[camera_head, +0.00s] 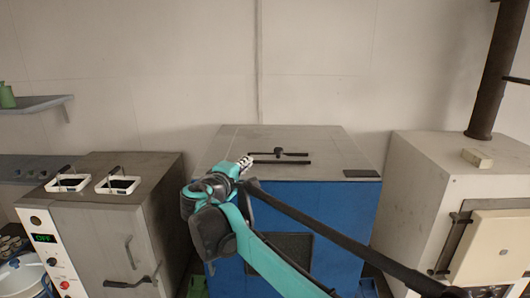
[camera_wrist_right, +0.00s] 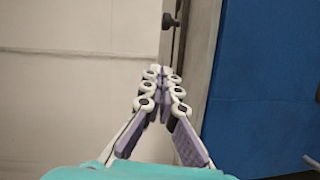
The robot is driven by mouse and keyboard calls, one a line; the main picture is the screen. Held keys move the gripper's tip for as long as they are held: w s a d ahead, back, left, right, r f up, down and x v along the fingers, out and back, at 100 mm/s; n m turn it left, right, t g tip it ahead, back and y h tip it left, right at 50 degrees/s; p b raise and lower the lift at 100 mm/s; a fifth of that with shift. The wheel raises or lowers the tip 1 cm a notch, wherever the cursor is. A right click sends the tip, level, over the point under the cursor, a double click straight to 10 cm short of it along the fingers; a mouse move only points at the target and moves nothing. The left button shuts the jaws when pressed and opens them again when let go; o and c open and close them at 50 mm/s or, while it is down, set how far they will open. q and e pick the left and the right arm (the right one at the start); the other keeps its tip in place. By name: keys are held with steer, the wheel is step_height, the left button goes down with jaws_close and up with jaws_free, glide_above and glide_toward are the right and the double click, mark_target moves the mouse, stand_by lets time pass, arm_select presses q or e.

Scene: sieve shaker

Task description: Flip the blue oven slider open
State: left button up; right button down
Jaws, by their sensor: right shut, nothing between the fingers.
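The blue oven (camera_head: 345,225) stands in the middle of the head view, with a grey top (camera_head: 330,145). Its slider (camera_head: 290,153), a dark bar with a small knob, lies on the top beside a parallel dark slot (camera_head: 290,162). My right gripper (camera_head: 245,162) is shut and empty at the left end of the slot; I cannot tell if it touches. In the right wrist view the closed fingertips (camera_wrist_right: 163,72) are near the grey top's edge. Dark slider hardware (camera_wrist_right: 171,20) shows just beyond them, and the blue front fills the right. My left gripper is not in view.
A grey machine (camera_head: 120,220) with two white trays on top stands at the left. A pale furnace (camera_head: 420,190) with a dark pipe (camera_head: 496,70) stands at the right.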

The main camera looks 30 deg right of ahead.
mark_target(268, 161)
steer(key=shift+w, duration=0.1)
steer(key=p+x, duration=0.1)
steer(key=x, duration=0.9)
steer(key=shift+d+p, duration=0.25)
steer(key=shift+p, duration=0.15)
steer(key=shift+d+f, duration=0.1)
steer(key=shift+d, duration=1.05)
steer(key=shift+s+d+p, duration=0.35)
steer(key=shift+d, duration=0.2)
steer(key=shift+w+f, duration=0.1)
steer(key=shift+f, duration=0.05)
